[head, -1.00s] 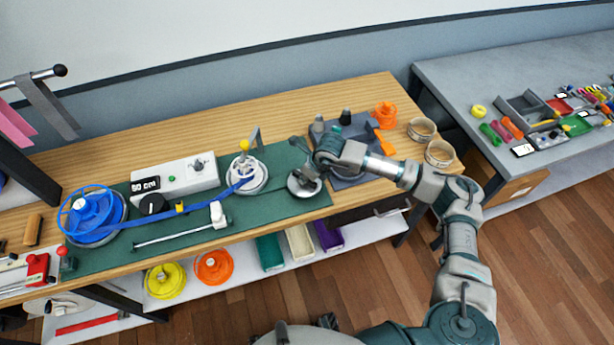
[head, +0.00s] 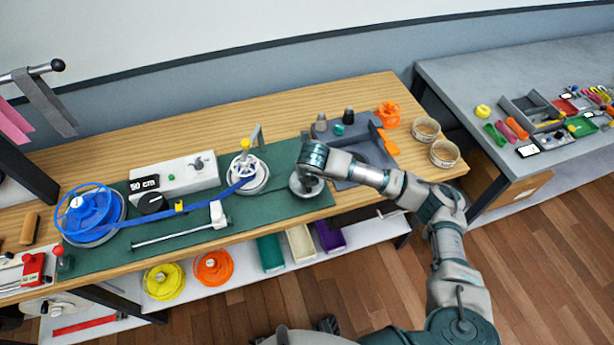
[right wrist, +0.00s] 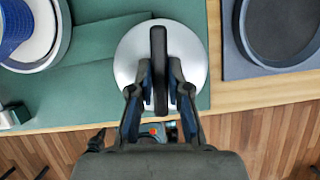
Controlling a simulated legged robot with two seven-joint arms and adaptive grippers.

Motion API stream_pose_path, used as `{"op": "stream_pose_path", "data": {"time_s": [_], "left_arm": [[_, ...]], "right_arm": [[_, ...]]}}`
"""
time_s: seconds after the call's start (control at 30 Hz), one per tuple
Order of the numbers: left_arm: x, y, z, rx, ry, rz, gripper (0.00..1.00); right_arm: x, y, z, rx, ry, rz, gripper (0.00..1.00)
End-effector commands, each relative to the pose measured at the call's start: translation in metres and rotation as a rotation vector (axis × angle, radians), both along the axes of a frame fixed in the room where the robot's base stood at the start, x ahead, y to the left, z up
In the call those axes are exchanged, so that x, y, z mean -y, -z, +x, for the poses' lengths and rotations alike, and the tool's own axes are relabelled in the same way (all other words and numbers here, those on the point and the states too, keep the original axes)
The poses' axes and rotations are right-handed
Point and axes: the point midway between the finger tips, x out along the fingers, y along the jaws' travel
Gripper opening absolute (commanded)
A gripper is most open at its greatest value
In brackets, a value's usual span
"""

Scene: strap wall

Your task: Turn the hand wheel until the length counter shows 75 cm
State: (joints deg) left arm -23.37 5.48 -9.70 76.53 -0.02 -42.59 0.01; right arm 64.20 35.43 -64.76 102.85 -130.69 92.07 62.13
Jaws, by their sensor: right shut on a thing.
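The length counter (head: 144,184) on the white box reads 50 cm. A white spoked wheel (head: 248,172) with a yellow knob (head: 245,143) stands right of the box, and the blue strap (head: 172,213) runs to it from the blue reel (head: 91,213). My right gripper (head: 309,180) is over a silver disc (head: 297,187) right of that wheel. In the right wrist view, its fingers (right wrist: 160,88) are shut on the black bar handle (right wrist: 159,50) standing across the silver disc (right wrist: 190,48). My left gripper is not in view.
A grey tray (head: 372,155) lies right of the disc, with an orange scoop (head: 387,142) at its edge. A white clamp (head: 217,213) and a metal rod (head: 172,236) lie along the mat's front edge.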

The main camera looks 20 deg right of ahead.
Motion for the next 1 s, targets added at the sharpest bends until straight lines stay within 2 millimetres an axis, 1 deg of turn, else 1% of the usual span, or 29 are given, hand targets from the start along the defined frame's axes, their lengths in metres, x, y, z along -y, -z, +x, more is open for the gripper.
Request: {"op": "stream_pose_path", "data": {"time_s": [0.03, 0.53, 0.57, 0.6, 0.63, 0.9, 1.0], "left_arm": [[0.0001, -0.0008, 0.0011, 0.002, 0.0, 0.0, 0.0], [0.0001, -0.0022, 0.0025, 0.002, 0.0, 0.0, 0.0], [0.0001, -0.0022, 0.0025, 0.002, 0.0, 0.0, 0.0], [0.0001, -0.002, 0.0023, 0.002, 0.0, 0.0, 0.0], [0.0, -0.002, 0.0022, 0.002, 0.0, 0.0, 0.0], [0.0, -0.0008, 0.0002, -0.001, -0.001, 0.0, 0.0], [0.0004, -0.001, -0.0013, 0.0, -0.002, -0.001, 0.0]], "right_arm": [[0.0005, -0.0036, 0.0029, 0.011, 0.011, 0.001, 0.0], [0.001, -0.0036, 0.003, 0.011, 0.027, 0.001, 0.0], [0.0011, -0.0036, 0.0029, 0.011, 0.028, 0.0, 0.24], [0.0011, -0.0033, 0.0028, 0.01, 0.027, 0.0, 0.34], [0.001, -0.0031, 0.0024, 0.009, 0.027, 0.0, 0.41], [0.0005, -0.0016, 0.0004, 0.004, 0.025, -0.001, 0.42], [0.0, -0.0059, -0.0012, 0.004, 0.024, 0.0, 0.42]]}}
